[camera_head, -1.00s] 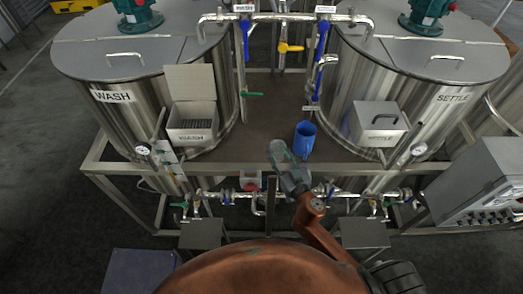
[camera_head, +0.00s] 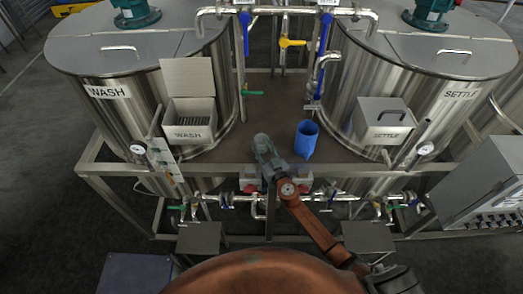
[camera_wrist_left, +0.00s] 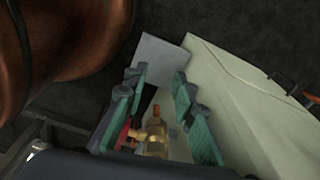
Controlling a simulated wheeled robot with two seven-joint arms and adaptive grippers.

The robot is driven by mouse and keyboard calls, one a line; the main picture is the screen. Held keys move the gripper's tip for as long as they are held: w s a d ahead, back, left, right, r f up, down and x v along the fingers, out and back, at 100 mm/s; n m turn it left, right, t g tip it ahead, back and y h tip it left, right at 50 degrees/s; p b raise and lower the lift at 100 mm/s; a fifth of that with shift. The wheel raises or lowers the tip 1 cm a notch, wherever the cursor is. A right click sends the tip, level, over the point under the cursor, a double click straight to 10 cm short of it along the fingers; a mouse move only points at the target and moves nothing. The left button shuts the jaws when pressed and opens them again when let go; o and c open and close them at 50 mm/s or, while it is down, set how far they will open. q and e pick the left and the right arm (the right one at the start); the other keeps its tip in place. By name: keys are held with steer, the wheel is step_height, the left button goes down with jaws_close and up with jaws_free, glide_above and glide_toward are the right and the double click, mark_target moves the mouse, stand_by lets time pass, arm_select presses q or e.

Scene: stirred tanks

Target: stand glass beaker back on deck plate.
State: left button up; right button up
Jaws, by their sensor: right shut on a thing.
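The brown deck plate (camera_head: 272,112) lies between the two steel tanks. My right gripper (camera_head: 264,147) is over the front part of the deck plate, left of the blue cup. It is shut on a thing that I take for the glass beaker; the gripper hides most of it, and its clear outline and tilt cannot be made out. My left gripper (camera_wrist_left: 157,105) shows only in the left wrist view. Its green-padded fingers are apart, with a brass fitting (camera_wrist_left: 156,135) visible between or behind them.
A blue cup (camera_head: 306,139) stands on the deck plate. The wash tank (camera_head: 120,100) with an open wash box (camera_head: 190,133) is at left. The settle tank (camera_head: 440,95) with a closed settle box (camera_head: 380,133) is at right. Pipes and valves run along the front frame.

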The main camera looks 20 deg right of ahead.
mark_target(264, 152)
steer(key=shift+f+b, duration=0.3)
steer(key=shift+f, duration=0.4)
steer(key=shift+f, duration=0.1)
steer(key=o, duration=1.3)
steer(key=shift+c, duration=0.2)
steer(key=s, duration=0.5)
steer(key=s+d, duration=0.1)
steer(key=s, duration=0.1)
steer(key=shift+s, duration=0.35)
step_height(264, 152, up, 8)
steer(key=p, duration=0.4)
